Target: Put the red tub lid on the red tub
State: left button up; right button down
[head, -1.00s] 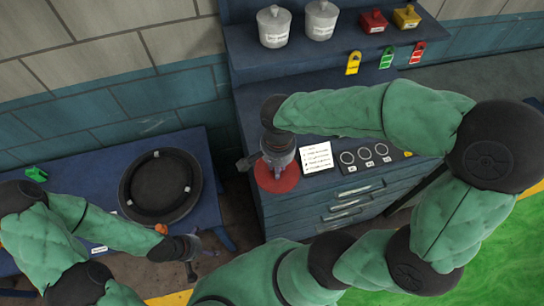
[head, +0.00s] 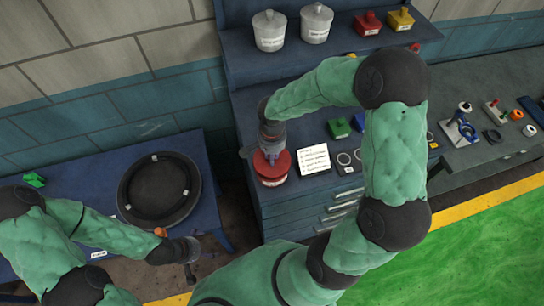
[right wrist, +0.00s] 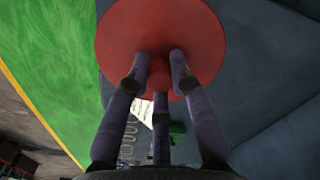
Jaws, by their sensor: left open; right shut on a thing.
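The red tub lid (head: 284,161) is a round red disc at the front left of the workbench. My right gripper (head: 269,152) is shut on it from above, and in the right wrist view the lid (right wrist: 160,25) fills the top with the fingers closed at its middle. The red tub (head: 270,181), with a pale label on its side, shows just below the lid. The lid is over the tub and hides its opening; I cannot tell whether they touch. My left gripper (head: 191,268) is open and empty, low at the left over the floor.
A white card (head: 314,159) and a panel with rings (head: 345,159) lie right of the tub. A green box (head: 339,127) stands behind. White canisters (head: 269,31) stand on the upper shelf.

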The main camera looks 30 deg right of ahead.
jog(key=shift+f, duration=0.7)
jog(key=shift+f+b, duration=0.3)
jog(key=shift+b, duration=0.1)
jog(key=shift+f, duration=0.15)
jog(key=c, duration=1.1)
grip_release()
jog(key=shift+r, duration=0.2)
